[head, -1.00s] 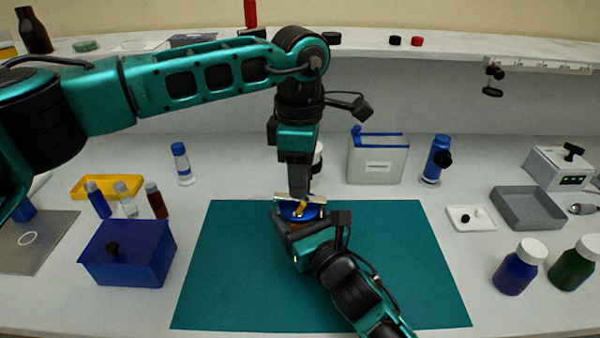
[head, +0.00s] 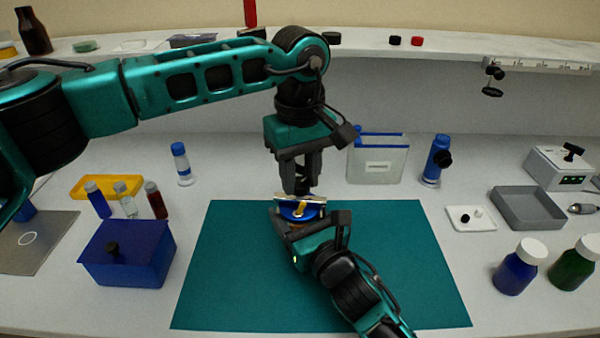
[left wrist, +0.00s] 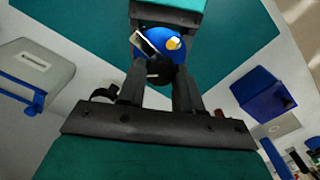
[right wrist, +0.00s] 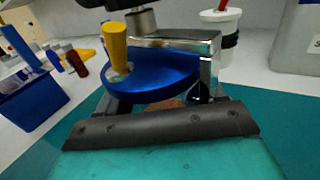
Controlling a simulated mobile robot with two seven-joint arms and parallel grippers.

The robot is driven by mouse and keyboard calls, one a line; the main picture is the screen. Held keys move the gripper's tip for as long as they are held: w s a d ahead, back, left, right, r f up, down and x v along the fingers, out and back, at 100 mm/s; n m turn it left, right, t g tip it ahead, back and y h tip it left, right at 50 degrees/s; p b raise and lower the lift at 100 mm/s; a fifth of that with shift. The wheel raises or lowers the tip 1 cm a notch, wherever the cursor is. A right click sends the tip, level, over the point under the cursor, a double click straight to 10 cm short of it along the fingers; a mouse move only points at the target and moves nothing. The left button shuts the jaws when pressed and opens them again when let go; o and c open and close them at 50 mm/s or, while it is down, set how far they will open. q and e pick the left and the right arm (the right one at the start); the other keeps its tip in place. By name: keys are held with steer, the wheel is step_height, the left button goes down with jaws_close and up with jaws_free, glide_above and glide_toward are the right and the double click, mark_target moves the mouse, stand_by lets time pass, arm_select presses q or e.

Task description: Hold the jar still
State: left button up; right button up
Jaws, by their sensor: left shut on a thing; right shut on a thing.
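The jar shows mainly as its round blue lid (head: 298,212), with a yellow peg (right wrist: 115,48) and a metal bracket (right wrist: 180,42) across the top. Its body, a brownish patch (right wrist: 165,105) under the lid in the right wrist view, is mostly hidden. My right gripper (head: 309,222) is shut around the jar from the front, just above the mat. My left gripper (head: 303,187) points down from above, shut on the small knob (right wrist: 141,22) over the bracket. The knob also shows between its fingers in the left wrist view (left wrist: 154,72). The jar looks upright.
The teal mat (head: 400,280) is clear around the jar. A blue box (head: 130,258) and several vials stand left. A clear bin (head: 378,162) stands behind, a grey tray (head: 527,208) and a blue bottle (head: 520,268) right. A shelf (head: 450,50) runs along the back.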

mark_target(300, 181)
arm_select(q)
steer(key=m, duration=0.4)
steer(key=shift+a+m, duration=0.1)
steer(key=shift+m, duration=0.2)
steer(key=m, duration=0.3)
steer(key=shift+m, duration=0.3)
steer(key=m, duration=0.3)
steer(key=shift+w+m, duration=0.1)
steer(key=shift+m, duration=1.9)
steer(key=o, duration=1)
steer(key=shift+o, duration=0.2)
steer(key=shift+r, duration=0.1)
step_height(300, 181, up, 12)
